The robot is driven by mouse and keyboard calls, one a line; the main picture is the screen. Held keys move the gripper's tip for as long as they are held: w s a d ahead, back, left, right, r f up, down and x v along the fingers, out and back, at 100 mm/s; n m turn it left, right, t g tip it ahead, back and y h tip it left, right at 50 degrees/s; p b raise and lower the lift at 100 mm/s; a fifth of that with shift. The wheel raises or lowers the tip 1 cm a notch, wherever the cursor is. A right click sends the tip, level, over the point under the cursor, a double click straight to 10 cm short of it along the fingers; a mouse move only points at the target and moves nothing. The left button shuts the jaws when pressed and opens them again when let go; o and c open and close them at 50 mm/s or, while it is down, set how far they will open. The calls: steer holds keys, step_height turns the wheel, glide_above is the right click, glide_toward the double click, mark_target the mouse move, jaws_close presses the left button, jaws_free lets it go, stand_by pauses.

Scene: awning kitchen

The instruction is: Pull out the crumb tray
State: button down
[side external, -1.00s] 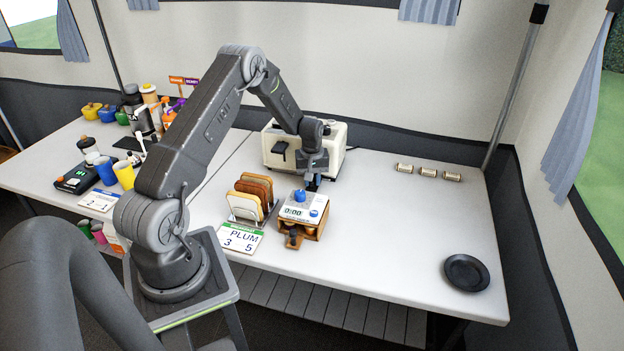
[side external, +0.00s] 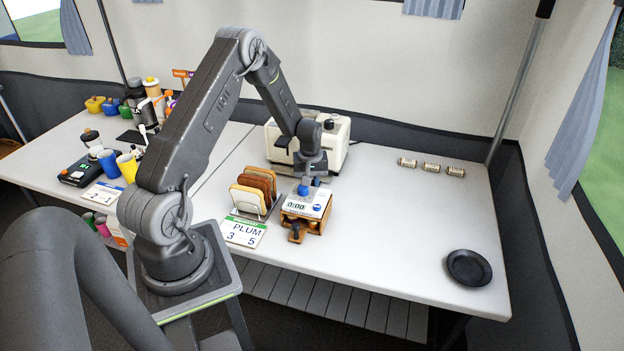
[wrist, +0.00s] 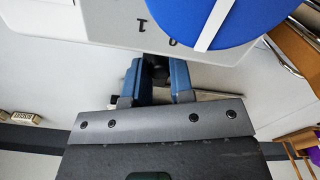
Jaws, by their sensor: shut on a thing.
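The cream toaster (side external: 345,132) stands at the back of the table, its dark lever on the front face. My gripper (side external: 316,181) is low in front of the toaster, just behind the timer. In the wrist view the blue fingers of my gripper (wrist: 155,75) are shut on a small dark piece, which seems to be the crumb tray's handle. A thin grey metal strip (wrist: 208,97) shows beside the fingers and may be the tray's edge. My gripper's body hides the rest of the tray, so how far out it is cannot be told.
Several small rolls (side external: 430,167) and a black plate (side external: 469,267) lie right. The table's right middle is clear.

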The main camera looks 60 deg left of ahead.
steer(key=c, duration=1)
jaws_free()
step_height(320, 180, up, 14)
steer(key=shift+f, duration=0.1)
